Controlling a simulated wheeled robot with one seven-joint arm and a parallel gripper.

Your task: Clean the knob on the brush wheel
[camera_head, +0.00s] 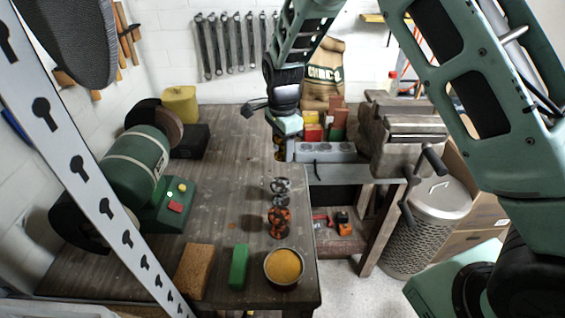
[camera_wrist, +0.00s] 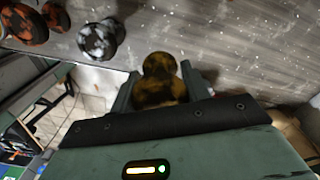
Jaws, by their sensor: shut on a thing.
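My gripper (camera_head: 281,150) is above the right side of the bench, beyond the loose knobs. In the wrist view its fingers (camera_wrist: 161,88) are shut on a round knob (camera_wrist: 160,72), mottled dark and brassy yellow. The green bench grinder (camera_head: 135,160) stands at the left of the bench. Its brown brush wheel (camera_head: 168,122) is at the far end, apart from my gripper and to its left. Several knobs stand near the bench's right edge: a silver-and-black one (camera_head: 281,185) and a rusty orange one (camera_head: 278,222). A silver-and-black knob (camera_wrist: 98,38) also shows beside my gripper in the wrist view.
A bowl of orange-yellow stuff (camera_head: 284,266), a green block (camera_head: 238,267) and a brown block (camera_head: 193,270) lie at the near edge. A vise (camera_head: 400,130) and socket strip (camera_head: 325,152) stand at right. The bench (camera_head: 225,160) is clear between gripper and grinder.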

